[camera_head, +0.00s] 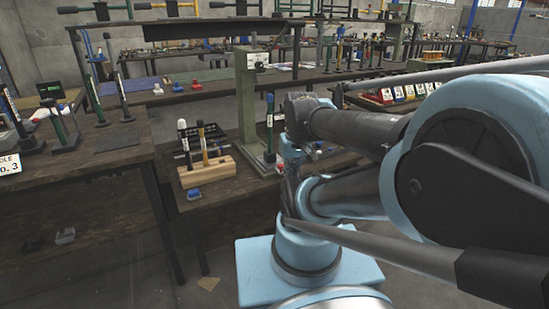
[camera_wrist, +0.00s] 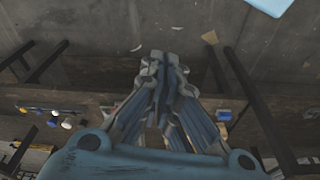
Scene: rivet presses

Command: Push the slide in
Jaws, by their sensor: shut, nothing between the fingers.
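My gripper (camera_wrist: 160,58) shows in the wrist view with its fingers together and nothing between them. It is over or near the edge of a dark bench, with the floor beyond its tips. In the head view my arm covers the right side, and I cannot make out the gripper. A green press column (camera_head: 246,95) with a pale head box stands on the bench left of my arm. I cannot single out the slide in either view; my arm hides part of the bench by the press.
A wooden block (camera_head: 206,172) holding hammers stands on the bench, with a small blue bin (camera_head: 194,194) at the front edge. Another dark bench (camera_head: 95,150) with upright tools is at the left. Bench legs flank the gripper in the wrist view.

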